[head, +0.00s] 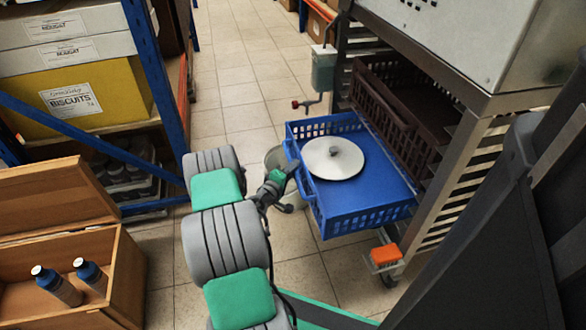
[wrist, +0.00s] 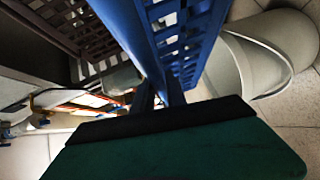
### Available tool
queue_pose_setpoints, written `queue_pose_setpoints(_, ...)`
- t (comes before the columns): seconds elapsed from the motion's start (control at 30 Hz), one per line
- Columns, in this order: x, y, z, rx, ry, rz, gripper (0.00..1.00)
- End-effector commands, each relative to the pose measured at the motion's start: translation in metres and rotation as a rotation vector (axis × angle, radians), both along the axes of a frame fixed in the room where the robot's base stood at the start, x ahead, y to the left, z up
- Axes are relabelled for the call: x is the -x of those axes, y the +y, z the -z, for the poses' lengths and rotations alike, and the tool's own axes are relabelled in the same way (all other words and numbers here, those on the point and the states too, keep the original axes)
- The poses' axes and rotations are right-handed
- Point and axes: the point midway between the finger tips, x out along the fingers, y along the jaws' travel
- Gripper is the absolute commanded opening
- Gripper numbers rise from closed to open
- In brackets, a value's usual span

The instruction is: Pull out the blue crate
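The blue crate (head: 376,216) is slatted and open-topped. The exact finger contact is partly hidden behind the green gripper body.
A dark brown crate (head: 405,115) sits in the rack above and behind. A grey bin (head: 277,158) stands on the floor beside the blue crate. A green dispenser (head: 323,70) hangs on the rack. A wooden box (head: 125,275) with bottles is at left. The tiled aisle is clear farther back.

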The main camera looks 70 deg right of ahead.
Motion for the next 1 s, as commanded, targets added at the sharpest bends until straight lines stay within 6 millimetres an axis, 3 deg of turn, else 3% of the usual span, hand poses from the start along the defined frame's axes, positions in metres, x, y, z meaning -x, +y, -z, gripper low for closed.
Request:
queue_pose_setpoints(0.33,0.0,0.003,-0.001,-0.001,0.003,-0.001,0.23)
queue_pose_setpoints(0.7,-0.012,0.068,-0.011,-0.003,0.002,-0.004,0.23)
queue_pose_setpoints(1.0,-0.012,0.077,-0.011,0.001,0.0,0.0,0.23)
